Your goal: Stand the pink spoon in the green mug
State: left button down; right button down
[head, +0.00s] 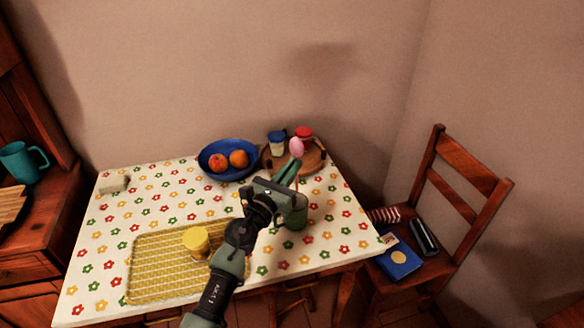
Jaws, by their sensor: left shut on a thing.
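The pink spoon (296,146) shows only its rounded pink end, sticking up just past the fingertips of my left gripper (292,166). The dark green mug (297,215) stands on the table, partly covered by my left wrist. The gripper and spoon appear over or beyond the mug in the picture; their height above it is hard to tell. My right gripper is not in view.
A blue bowl (208,169) of orange fruit and a round wooden tray (313,159) with two small containers stand at the back. A yellow woven mat (150,270) holds a yellow cup (196,241). A teal mug (20,160) stands on the left cabinet. A chair (462,160) is right.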

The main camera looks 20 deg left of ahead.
pick_arm(q)
notch_tip(320, 180, down, 8)
jog(key=b, duration=0.7)
jog(key=shift+f, duration=0.25)
jog(key=c, duration=1.5)
grip_release()
jog(key=v, duration=0.7)
jog(key=shift+s+b, duration=0.4)
jog(key=shift+a, duration=0.1)
